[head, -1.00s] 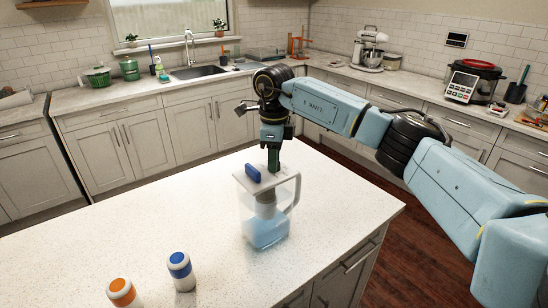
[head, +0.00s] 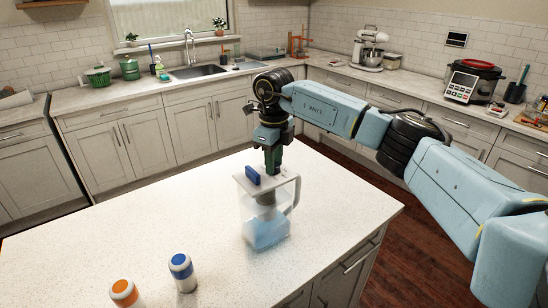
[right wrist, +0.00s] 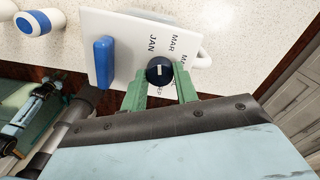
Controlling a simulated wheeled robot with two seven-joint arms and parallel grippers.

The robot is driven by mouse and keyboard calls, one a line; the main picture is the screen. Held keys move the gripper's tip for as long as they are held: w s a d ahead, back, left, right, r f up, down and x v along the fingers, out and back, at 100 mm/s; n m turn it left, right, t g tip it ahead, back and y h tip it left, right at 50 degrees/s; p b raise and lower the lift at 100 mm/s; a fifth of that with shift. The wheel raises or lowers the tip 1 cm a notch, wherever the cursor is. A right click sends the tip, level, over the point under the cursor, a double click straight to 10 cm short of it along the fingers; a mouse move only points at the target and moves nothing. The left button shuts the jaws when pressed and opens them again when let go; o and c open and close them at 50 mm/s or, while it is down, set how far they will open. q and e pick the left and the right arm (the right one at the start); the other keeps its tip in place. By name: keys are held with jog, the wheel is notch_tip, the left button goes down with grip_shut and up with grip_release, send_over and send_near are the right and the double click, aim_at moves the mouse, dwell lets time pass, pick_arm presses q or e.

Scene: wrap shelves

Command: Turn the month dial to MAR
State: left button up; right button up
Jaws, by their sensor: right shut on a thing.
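A clear pitcher (head: 247,213) with a white lid (head: 287,178), a handle on its right and blue liquid inside stands on the white island. A blue tab (head: 253,175) rises from the lid; it also shows in the right wrist view (right wrist: 103,62). The black month dial (right wrist: 160,71) sits on the lid among printed months; JAN and MAR are readable. Its short white mark points roughly up in that view, near JAN; the exact setting is hard to tell. My right gripper (head: 272,170) points down at the lid, its green fingers (right wrist: 160,88) shut on the dial. My left gripper is out of view.
A blue-capped white bottle (head: 182,272) and an orange-capped one (head: 126,294) stand at the island's front left. The island top (head: 130,225) is otherwise clear. The far counters with sink and appliances are well away.

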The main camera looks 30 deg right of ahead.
jog(key=m+p, duration=0.1)
jog(key=m, duration=0.4)
jog(key=shift+m, duration=0.3)
dwell(0.4)
jog(key=o, duration=1)
notch_tip(320, 180, up, 13)
jog(key=shift+r+b, duration=0.2)
jog(key=shift+b, duration=0.35)
